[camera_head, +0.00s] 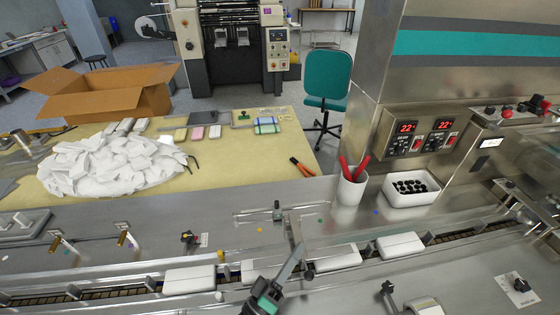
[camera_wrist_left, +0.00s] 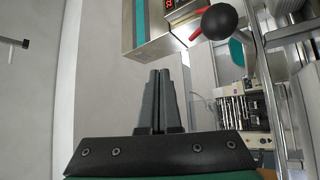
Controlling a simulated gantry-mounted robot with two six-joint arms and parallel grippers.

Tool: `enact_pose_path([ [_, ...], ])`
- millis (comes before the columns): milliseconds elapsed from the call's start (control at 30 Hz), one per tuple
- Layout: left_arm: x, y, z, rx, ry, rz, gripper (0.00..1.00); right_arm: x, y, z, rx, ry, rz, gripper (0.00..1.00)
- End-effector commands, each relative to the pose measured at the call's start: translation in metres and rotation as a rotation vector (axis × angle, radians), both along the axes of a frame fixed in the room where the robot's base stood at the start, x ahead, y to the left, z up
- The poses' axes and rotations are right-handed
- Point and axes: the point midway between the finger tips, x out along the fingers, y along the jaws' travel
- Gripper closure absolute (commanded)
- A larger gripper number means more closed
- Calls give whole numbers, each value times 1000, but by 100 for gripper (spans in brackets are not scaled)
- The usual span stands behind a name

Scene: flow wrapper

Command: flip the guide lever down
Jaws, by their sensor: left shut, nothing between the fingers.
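My left gripper (camera_head: 299,247) reaches up from the bottom middle of the head view, over the conveyor. Its grey fingers are shut and empty, and in the left wrist view the fingers (camera_wrist_left: 158,75) are pressed together. A lever with a round black knob (camera_wrist_left: 220,20) shows at the upper right of the left wrist view, apart from the fingers. In the head view, I cannot tell for certain which part is this lever. An upright black-topped post (camera_head: 277,210) stands behind the gripper there. My right gripper is not in view.
White packs (camera_head: 190,279) lie along the conveyor, on both sides of the gripper. A cup with red-handled items (camera_head: 351,190) and a white bin (camera_head: 411,191) stand behind it. A control panel (camera_head: 417,137) is at the right. White pieces are heaped on the table.

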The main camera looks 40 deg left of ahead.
Motion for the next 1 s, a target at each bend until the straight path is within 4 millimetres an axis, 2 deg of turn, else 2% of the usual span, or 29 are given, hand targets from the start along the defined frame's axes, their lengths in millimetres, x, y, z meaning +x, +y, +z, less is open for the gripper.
enact_pose_path([
  [367,-1,0,0,0,1,0,100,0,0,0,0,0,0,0],
  [533,-14,1,-7,0,2,0,100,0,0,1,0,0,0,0],
  [700,-47,3,-22,1,6,-2,100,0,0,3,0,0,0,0],
  [1000,-121,7,-19,0,4,-2,100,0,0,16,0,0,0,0],
])
